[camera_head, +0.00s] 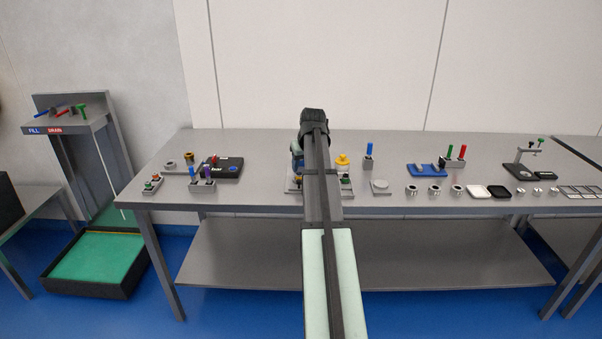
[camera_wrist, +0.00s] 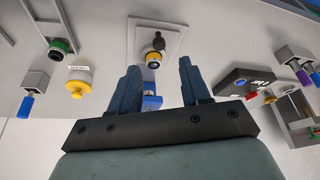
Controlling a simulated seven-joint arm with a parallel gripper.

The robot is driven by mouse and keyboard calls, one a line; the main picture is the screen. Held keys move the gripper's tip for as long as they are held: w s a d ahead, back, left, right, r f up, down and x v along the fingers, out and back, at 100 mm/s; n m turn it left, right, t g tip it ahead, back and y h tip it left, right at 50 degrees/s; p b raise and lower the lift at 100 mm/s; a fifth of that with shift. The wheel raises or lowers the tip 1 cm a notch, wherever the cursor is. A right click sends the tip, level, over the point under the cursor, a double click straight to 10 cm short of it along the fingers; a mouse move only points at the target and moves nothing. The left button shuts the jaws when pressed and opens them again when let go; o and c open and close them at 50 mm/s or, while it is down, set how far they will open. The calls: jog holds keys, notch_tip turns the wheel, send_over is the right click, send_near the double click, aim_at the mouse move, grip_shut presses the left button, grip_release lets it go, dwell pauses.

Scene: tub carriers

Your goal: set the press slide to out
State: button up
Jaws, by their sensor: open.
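No legible label marks the press slide, so I cannot tell for certain which part it is. A grey post with a side arm and green knob (camera_head: 530,155), on a dark base at the right of the bench, looks press-like. My gripper (camera_wrist: 157,75) is open and empty in the wrist view. A small blue part (camera_wrist: 152,102) shows between its fingers, apart from a black knob with a yellow ring (camera_wrist: 155,55) on a pale plate. In the head view my arm hides most of my gripper and what lies under it.
A yellow knob (camera_head: 342,160) and a blue upright handle (camera_head: 369,150) stand right of my arm. A black box (camera_head: 226,168) and blue and purple handles (camera_head: 202,177) are at left. Small rings line the front edge.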

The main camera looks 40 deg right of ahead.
jog(key=shift+v, duration=2.5)
jog(key=shift+f, duration=0.1)
jog(key=w+a+f+n+g+y, duration=0.1)
jog(key=w+a+f, duration=0.1)
jog(key=a+f, duration=0.85)
jog(key=w+a+f+n, duration=0.1)
jog(key=w+a+f, duration=0.1)
jog(key=a+f, duration=0.9)
jog(key=s+a+f+n+g, duration=0.1)
jog(key=s+a+f, duration=0.5)
jog(key=a, duration=0.4)
jog(key=s+a+f+n+g, duration=0.1)
jog(key=s+a+f, duration=0.2)
jog(key=a+f, duration=0.55)
jog(key=s+a+f+n+g, duration=0.1)
jog(key=s+a+f, duration=0.45)
jog(key=a, duration=0.45)
jog(key=s+f+g, duration=0.3)
jog(key=s+f, duration=0.7)
jog(key=s, duration=0.4)
jog(key=s+f+g, duration=0.3)
jog(key=s+f, duration=0.7)
jog(key=s, duration=0.4)
jog(key=shift+s+f+g+y, duration=0.2)
jog(key=shift+s+g+y, duration=0.1)
jog(key=shift+g, duration=0.1)
